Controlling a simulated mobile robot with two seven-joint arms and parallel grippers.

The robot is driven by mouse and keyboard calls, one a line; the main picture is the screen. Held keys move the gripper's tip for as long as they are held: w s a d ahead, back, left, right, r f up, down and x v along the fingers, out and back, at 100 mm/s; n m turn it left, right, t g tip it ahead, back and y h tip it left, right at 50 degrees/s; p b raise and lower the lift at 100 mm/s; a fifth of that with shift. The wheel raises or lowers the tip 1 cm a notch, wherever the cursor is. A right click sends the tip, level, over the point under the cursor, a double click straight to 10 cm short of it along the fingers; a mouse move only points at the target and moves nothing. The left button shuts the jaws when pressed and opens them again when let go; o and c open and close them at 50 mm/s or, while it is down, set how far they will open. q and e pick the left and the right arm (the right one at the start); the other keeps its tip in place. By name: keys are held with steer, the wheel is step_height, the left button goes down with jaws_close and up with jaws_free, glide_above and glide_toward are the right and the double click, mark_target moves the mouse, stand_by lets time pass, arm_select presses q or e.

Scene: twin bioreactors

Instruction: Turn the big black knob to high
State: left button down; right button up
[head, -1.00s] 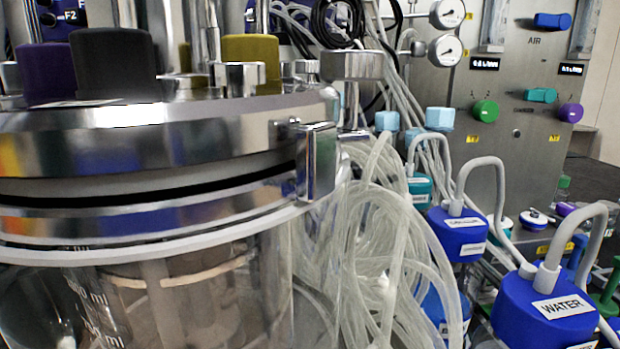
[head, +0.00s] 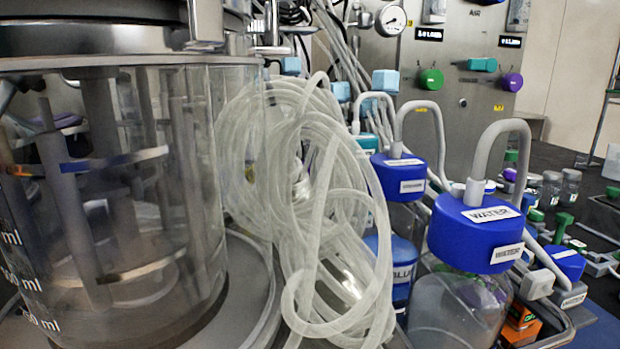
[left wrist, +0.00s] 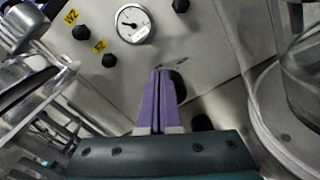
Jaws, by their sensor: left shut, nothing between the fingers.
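My left gripper (left wrist: 159,76) shows in the left wrist view with its two purple fingers pressed together and nothing between them. It points at a pale metal panel (left wrist: 215,60). A black rounded part (left wrist: 179,88) shows just right of the fingertips, partly hidden by them. It may be the big black knob, but I cannot tell, nor whether the fingers touch it. Another dark part (left wrist: 202,122) lies lower right. Smaller black knobs (left wrist: 109,60) sit around a white gauge (left wrist: 134,24). No big black knob shows clearly in the head view, and neither gripper is there.
In the head view a glass vessel (head: 120,190) fills the left. Coiled clear tubing (head: 300,190) hangs in the middle. A blue-capped water bottle (head: 470,235) stands right of it. A panel with a green knob (head: 431,80) and a purple knob (head: 512,82) is behind.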

arm_select(q)
steer(key=shift+w+f, duration=0.1)
steer(key=shift+f, duration=0.3)
stand_by(0.6)
steer(key=shift+d, duration=0.1)
stand_by(0.3)
steer(key=shift+d+p, duration=0.1)
steer(key=shift+p, duration=0.2)
steer(key=shift+w+d+f+p, duration=0.2)
steer(key=shift+d+f+p, duration=0.1)
steer(key=shift+d+p, duration=0.15)
steer(key=shift+r, duration=0.1)
steer(key=shift+d+r+p, duration=0.2)
steer(key=shift+r+p, duration=0.15)
steer(key=shift+p, duration=0.15)
steer(key=p+v, duration=0.3)
steer(key=v, duration=0.2)
steer(key=shift+s+d, duration=0.1)
steer(key=shift+s, duration=0.4)
